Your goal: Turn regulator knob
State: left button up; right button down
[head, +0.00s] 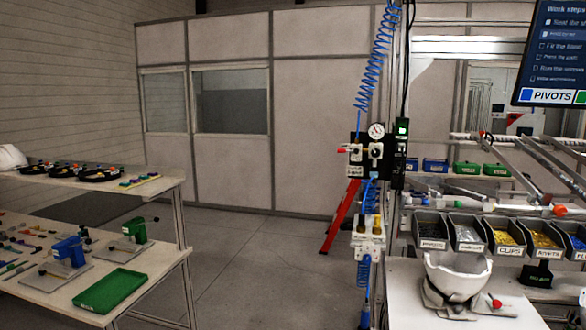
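A black regulator panel (366,158) is mounted on the post of the workbench, right of the picture's middle. A round white gauge (376,131) sits at its top. Below the gauge is a small pale round part (376,151) that looks like the regulator knob; its setting is too small to tell. A red-tipped fitting (344,151) sticks out on the panel's left side. Blue coiled hoses run above and below the panel. Neither of my grippers shows in the head view.
The workbench at right holds a row of dark bins (468,234) and a white helmet shell (458,274). A red ladder (341,217) leans behind the post. A table (60,292) with a green tray (110,290) stands at left. The floor between is clear.

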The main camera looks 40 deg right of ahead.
aim_at(375, 152)
jog(key=z, duration=1.6)
jog(key=i+j+z, duration=0.15)
jog(key=i+j, duration=0.2)
jog(key=i+j+z, duration=0.15)
jog(key=i+j, duration=0.2)
jog(key=i+j+z, duration=0.15)
jog(key=i+j, duration=0.15)
jog(key=j, duration=0.25)
jog(key=i+j+z, duration=0.1)
jog(key=i+j, duration=0.2)
jog(key=j, duration=0.2)
